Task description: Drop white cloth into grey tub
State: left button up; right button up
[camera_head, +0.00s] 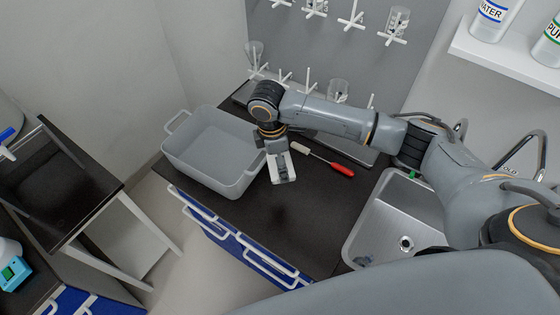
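The grey tub (203,174) stands on the dark counter at the left, and the part of its inside that shows looks empty. My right arm comes in from the right and reaches across the counter. My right gripper (283,176) points down just right of the tub's right end, outside its rim. A pale patch shows at its fingers, but I cannot tell whether that is cloth or the gripper itself. Whether the fingers are open or shut is not clear. No white cloth can be made out for certain. My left gripper is not in view.
A brush with a red handle (342,169) lies on the counter right of my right gripper. A metal sink (385,226) is at the right. A drying rack with glassware (337,91) is on the back wall. The front counter is clear.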

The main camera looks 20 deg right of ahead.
aim_at(226, 159)
jog(key=i+j+z, duration=0.45)
jog(key=i+j, duration=0.15)
jog(key=j, duration=0.2)
jog(key=i+j+z, duration=0.25)
jog(key=j, duration=0.25)
